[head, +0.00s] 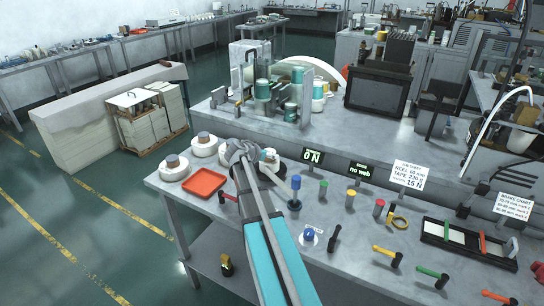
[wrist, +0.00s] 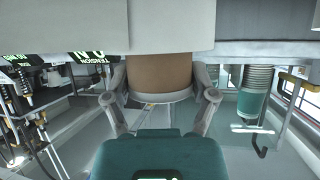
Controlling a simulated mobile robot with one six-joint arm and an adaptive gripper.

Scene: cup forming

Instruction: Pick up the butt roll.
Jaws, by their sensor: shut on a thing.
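My gripper (head: 244,152) is over the back left of the grey workbench, with my arm reaching up to it from the front. In the wrist view, my gripper (wrist: 162,80) is shut on the brown core of the butt roll (wrist: 160,72), one finger on each side. A broad white body, seemingly the roll's own, fills the top of that view beyond the core. In the head view my gripper hides most of what it holds. I cannot tell whether the roll touches the bench.
White rolls with grey-brown cores stand to the left, one at the front (head: 173,168) and one behind (head: 205,146). A red tray (head: 204,182) lies close by. A lit sign (head: 313,157) and a forming machine (head: 275,90) stand nearby. Several coloured-top pegs and handles lie to the right.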

